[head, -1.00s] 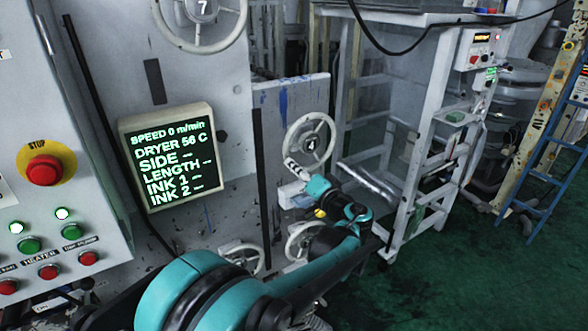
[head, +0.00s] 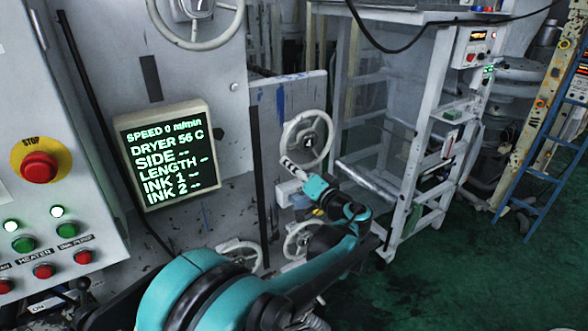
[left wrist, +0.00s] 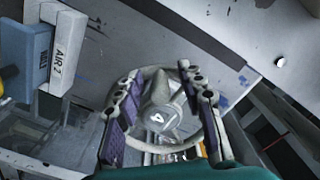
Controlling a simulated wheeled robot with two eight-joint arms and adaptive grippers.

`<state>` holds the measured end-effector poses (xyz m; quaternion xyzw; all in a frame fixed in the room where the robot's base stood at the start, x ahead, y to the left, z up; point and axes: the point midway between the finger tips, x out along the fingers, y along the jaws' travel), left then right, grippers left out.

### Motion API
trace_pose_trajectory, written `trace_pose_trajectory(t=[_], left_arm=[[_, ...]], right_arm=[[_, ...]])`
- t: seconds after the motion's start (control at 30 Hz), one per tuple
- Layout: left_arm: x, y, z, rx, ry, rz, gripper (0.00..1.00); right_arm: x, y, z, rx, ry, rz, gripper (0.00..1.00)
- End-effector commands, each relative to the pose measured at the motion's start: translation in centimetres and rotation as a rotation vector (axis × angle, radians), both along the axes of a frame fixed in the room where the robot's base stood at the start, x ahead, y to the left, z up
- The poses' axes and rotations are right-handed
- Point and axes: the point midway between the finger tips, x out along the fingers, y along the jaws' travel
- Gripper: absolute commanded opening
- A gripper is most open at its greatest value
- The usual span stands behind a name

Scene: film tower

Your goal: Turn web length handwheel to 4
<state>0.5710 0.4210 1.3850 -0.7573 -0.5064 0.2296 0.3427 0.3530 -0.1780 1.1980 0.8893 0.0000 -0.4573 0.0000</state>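The handwheel marked 4 (head: 318,118) is a pale spoked wheel on the grey machine wall, right of the display. It also shows in the left wrist view (left wrist: 157,90), its hub plate reading 4. My left gripper (head: 291,168) is at its lower left edge in the head view. In the left wrist view my left gripper (left wrist: 161,82) is open, its dark-padded fingers on either side of the hub, overlapping the rim; I cannot tell whether they touch it. The display (head: 166,150) reads SPEED 0 m/min, DRYER 56 C, and dashes after LENGTH. My right gripper is out of view.
A panel with a red stop button (head: 39,167) is at left. A white frame (head: 430,130) and blue ladder (head: 551,165) stand right. A blue-and-white AIR 2 part (left wrist: 66,52) is near the gripper.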

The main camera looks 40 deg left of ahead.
Motion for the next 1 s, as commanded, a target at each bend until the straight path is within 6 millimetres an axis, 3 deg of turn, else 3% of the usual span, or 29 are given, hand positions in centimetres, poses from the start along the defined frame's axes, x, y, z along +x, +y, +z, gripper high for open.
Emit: trace_pose_trajectory(t=[0.27, 0.7, 1.0], left_arm=[[-0.2, -0.8, 0.0, 0.0, 0.0, -0.004, 0.38], [-3.6, -8.9, 0.0, 0.0, 0.0, -0.005, 0.38], [-4.6, -11.1, 0.0, 0.0, 0.0, -0.001, 0.38]], right_arm=[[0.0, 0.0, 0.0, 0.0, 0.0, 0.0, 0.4], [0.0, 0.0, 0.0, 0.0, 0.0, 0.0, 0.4], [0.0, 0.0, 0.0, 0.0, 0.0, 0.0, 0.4]])
